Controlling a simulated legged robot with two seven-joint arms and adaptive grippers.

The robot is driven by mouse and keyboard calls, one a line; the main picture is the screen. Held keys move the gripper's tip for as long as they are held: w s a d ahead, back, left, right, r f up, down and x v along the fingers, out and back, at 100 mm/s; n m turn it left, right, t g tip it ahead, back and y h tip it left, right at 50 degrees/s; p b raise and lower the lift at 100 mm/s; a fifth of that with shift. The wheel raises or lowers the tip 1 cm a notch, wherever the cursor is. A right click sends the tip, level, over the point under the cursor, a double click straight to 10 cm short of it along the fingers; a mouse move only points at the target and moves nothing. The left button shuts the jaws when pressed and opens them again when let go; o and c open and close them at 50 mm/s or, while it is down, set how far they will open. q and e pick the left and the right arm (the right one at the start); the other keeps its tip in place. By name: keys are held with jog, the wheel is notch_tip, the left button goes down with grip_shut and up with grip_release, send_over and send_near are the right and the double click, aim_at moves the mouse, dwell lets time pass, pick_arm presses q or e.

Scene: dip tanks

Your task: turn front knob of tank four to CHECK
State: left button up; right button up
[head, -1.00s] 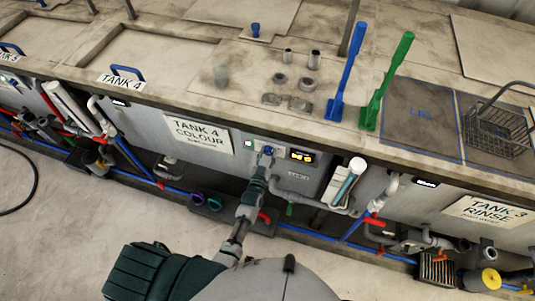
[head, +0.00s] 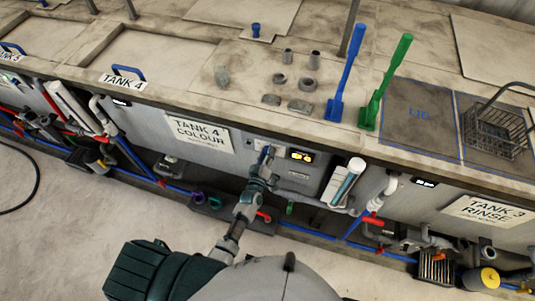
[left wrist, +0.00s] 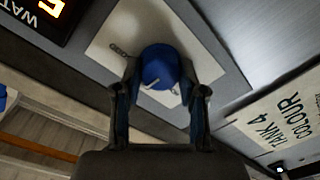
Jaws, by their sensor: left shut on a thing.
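The front knob of tank four is a round blue knob (left wrist: 158,66) with a small pale mark on its face. It sits on a pale label plate (left wrist: 112,35) on the grey tank front. Lettering on the plate is mostly covered or too small to read, so I cannot tell the knob's setting. My left gripper (left wrist: 160,84) is shut on the knob, one finger on each side. In the head view my left gripper (head: 265,161) reaches up to the panel beside the TANK 4 COLOUR sign (head: 198,132) and largely hides the knob. My right gripper is not in view.
A lit yellow display (head: 301,156) is just right of the knob. Pipes and a white cylinder (head: 347,178) stand out from the tank front further right.

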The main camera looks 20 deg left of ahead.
pick_arm(q)
jog(key=shift+r+n, duration=0.1)
jog(key=shift+n, duration=0.2)
jog(key=o, duration=1.1)
jog(key=shift+o, duration=0.2)
jog(key=s, duration=1.2)
jog(key=shift+a, duration=0.15)
jog(key=shift+w, duration=0.1)
